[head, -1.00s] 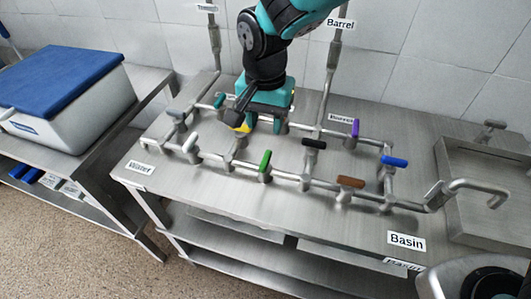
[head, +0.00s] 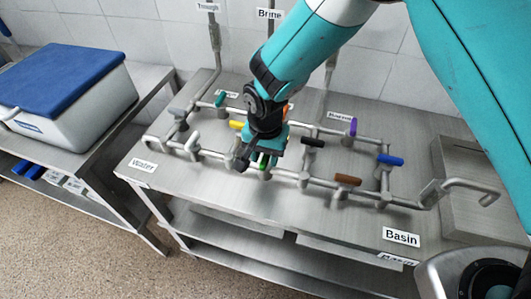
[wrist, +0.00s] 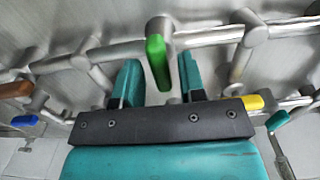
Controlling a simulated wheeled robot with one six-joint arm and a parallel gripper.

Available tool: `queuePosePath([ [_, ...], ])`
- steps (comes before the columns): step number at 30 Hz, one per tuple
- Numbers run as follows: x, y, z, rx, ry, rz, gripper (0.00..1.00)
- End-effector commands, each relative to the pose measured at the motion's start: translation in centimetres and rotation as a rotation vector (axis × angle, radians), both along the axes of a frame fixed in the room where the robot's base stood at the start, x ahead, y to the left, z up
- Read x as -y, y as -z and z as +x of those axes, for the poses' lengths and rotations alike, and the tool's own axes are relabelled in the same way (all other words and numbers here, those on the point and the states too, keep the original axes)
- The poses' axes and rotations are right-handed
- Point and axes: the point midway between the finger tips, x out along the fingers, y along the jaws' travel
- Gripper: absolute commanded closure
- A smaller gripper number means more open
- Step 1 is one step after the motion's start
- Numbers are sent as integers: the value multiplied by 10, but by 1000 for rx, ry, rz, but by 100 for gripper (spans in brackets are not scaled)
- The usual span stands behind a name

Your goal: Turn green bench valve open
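The green valve handle (wrist: 157,60) is on a steel pipe line above the bench. In the wrist view it lies between the two teal fingers of my gripper (wrist: 158,82), with a visible gap on each side. My gripper is open around it. In the head view my gripper (head: 262,158) is over the green handle (head: 263,161), which is mostly hidden behind it. The handle points across the pipe it sits on, towards my gripper's palm in the wrist view.
Other handles stand close by: yellow (head: 237,125), white (head: 192,141), black (head: 314,142), brown (head: 347,180), blue (head: 390,160) and purple (head: 353,126). Steel pipes run between them. A blue-lidded white box (head: 75,125) is on the left table.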

Motion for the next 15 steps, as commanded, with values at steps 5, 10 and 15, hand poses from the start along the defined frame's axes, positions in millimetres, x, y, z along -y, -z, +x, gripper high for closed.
queuePosePath([
  [5,0,0,0,0,0,0,100],
  [10,0,0,0,0,-3,0,100],
  [15,0,0,0,0,-35,0,100],
])
